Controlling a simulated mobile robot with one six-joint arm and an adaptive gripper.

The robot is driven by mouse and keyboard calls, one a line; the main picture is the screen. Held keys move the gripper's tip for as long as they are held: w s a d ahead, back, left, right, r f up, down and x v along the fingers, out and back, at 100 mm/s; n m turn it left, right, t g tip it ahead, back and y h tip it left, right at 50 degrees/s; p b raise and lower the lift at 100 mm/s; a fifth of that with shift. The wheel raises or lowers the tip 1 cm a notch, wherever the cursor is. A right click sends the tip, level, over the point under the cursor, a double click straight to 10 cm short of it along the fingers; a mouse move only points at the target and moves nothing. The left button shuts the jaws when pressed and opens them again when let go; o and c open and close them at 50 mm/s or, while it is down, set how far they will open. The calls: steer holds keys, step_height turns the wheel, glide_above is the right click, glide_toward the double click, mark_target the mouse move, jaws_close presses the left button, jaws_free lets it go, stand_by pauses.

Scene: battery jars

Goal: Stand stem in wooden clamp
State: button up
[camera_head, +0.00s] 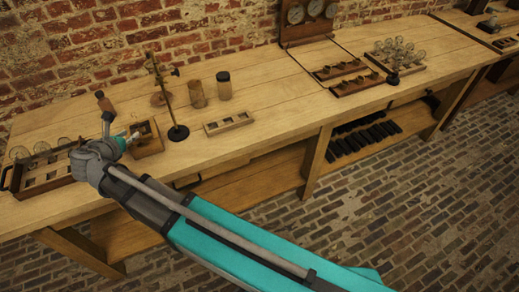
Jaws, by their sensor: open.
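My gripper (130,139) is at the left part of the bench, at the front left of a small open wooden box (150,147). It is small in view and its fingers are hard to make out; I see nothing held. A dark stand (178,132) with a thin, leaning rod rises just right of the box. A small fitting (175,72) juts from its upper part; I cannot tell if this is the wooden clamp. A low wooden block with square openings (229,122) lies right of the stand. I cannot pick out the stem for certain.
A wooden rack (47,178) with a black handle stands at the left, partly behind my arm, with glass bulbs near it. Trays and glassware (398,55) are at the right.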

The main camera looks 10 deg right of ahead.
steer(key=d+f+m+g, duration=0.2)
steer(key=d+m, duration=0.2)
steer(key=d, duration=0.4)
steer(key=w+d+f+m+g, duration=0.1)
steer(key=d+f+m+g, duration=0.1)
steer(key=d+m, duration=0.3)
steer(key=w+d+f+m+g+h, duration=0.1)
steer(key=d+m, duration=0.4)
steer(key=d, duration=0.6)
steer(key=shift+d+f+g, duration=0.2)
steer(key=shift+f+g, duration=0.65)
steer(key=shift+g, duration=0.05)
steer(key=s+d+f+m+g+y, duration=0.2)
steer(key=s+d+m, duration=0.2)
steer(key=d+m, duration=0.4)
steer(key=s+d+f+m+g+y, duration=0.1)
steer(key=s+d+m+g+y, duration=0.2)
steer(key=d+m, duration=0.6)
steer(key=s+d, duration=0.2)
steer(key=shift+s+d+f, duration=0.15)
steer(key=shift+d+f, duration=0.15)
steer(key=shift+f, duration=0.1)
steer(key=shift+o, duration=0.9)
